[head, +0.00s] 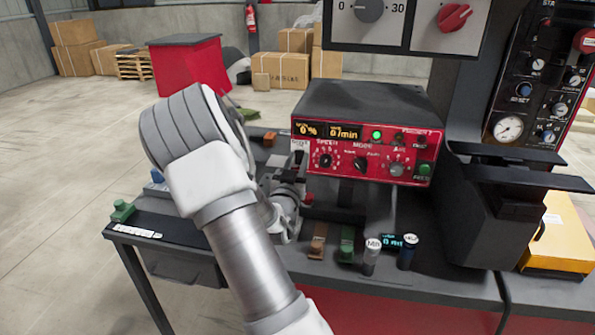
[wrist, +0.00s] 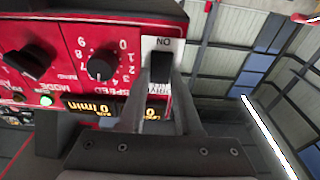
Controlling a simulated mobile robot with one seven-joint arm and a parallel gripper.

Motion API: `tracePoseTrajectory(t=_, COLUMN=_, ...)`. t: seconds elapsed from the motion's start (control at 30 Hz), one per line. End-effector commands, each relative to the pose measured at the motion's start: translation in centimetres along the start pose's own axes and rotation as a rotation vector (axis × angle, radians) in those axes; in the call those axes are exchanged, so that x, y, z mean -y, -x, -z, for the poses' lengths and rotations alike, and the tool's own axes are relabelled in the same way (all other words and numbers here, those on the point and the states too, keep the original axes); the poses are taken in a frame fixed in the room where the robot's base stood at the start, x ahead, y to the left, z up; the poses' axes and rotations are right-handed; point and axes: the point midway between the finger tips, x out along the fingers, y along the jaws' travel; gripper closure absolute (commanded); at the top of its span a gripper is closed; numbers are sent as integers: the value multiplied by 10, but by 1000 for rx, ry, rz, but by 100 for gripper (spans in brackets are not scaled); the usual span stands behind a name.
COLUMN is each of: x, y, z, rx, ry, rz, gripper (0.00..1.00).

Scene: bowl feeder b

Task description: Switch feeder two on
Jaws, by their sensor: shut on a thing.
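The red control panel (head: 362,150) is on the front of a dark box on the bench. Its display (head: 328,131) reads 0 % and 0/min, and a green lamp (head: 377,135) is lit. My gripper (head: 297,165) is at the panel's left end, partly hidden by my arm. In the wrist view, which shows the panel turned over, a black switch lever (wrist: 161,72) stands on a white plate marked ON. The fingers of my gripper (wrist: 163,90) are shut on this lever from both sides. Its exact position is hard to tell. No feeder number is legible.
A speed knob (wrist: 102,65) sits close beside the switch. Small brown and green blocks (head: 347,244) and two small cylinders (head: 371,256) stand at the bench's front. A dark chute (head: 490,200) stands right of the panel. Another panel with a gauge (head: 508,128) is farther right.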

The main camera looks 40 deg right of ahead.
Motion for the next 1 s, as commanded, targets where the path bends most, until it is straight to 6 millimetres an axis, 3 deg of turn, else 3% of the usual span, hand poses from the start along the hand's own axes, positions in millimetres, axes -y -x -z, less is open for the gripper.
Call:
tracePoseTrajectory(t=0.13, x=0, y=1, z=-8, rx=-50, ry=0, rz=1, gripper=100)
tracePoseTrajectory(t=0.77, x=0, y=1, z=-2, rx=-114, ry=0, rz=0, gripper=100)
tracePoseTrajectory(t=0.8, x=0, y=1, z=-2, rx=-114, ry=0, rz=0, gripper=60)
tracePoseTrajectory(t=0.93, x=0, y=1, z=-3, rx=-113, ry=0, rz=0, gripper=38)
tracePoseTrajectory(t=1.0, x=0, y=1, z=-3, rx=-113, ry=0, rz=0, gripper=38)
